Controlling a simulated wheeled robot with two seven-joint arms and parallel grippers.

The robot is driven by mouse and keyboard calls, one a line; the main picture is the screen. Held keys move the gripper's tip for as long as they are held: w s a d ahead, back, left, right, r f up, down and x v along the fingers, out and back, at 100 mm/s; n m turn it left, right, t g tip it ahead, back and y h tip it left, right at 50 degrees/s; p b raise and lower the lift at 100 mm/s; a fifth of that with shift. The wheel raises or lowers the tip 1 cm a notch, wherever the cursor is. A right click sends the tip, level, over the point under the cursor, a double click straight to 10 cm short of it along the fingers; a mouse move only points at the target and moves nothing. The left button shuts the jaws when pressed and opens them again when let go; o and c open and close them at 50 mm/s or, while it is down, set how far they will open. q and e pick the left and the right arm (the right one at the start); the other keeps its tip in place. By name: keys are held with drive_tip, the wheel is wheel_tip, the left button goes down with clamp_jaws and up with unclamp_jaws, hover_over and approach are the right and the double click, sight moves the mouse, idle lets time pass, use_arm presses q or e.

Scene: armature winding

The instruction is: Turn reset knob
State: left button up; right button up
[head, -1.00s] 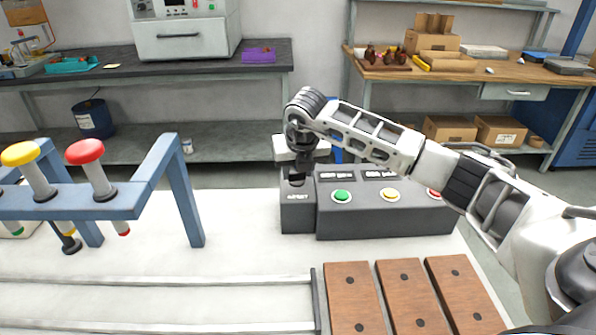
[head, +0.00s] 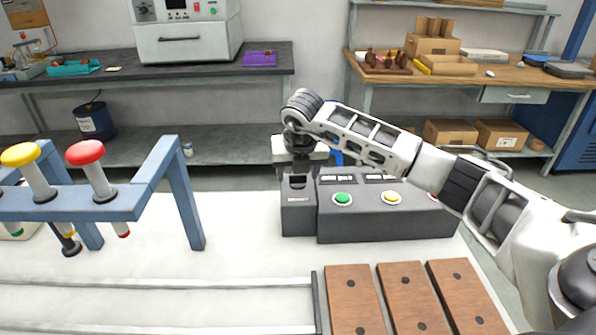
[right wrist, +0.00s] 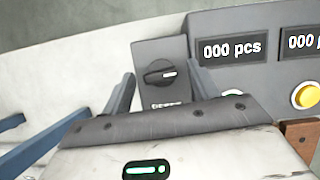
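The reset knob (right wrist: 160,73) is a round black knob with a white mark pointing right, on the small dark grey reset box (head: 298,215). The box stands at the left end of the grey counter panel (head: 385,222). My right gripper (right wrist: 163,88) is open, with its fingers apart. In the right wrist view the knob appears between and beyond the fingers; contact is not visible. In the head view the right gripper (head: 299,168) is over the back of the box, and the knob is hard to make out there. My left gripper is not in view.
The panel carries a green button (head: 342,199) and a yellow button (head: 391,197) with counter displays above. Wooden blocks (head: 405,300) lie in front of it. A blue frame (head: 180,195) with red and yellow-topped handles stands left. White table between is clear.

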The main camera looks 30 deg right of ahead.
drive_tip(key=b+v, duration=0.1)
drive_tip(key=v, duration=1.5)
drive_tip(key=shift+b, duration=0.3)
drive_tip(key=shift+s+a+f, duration=0.1)
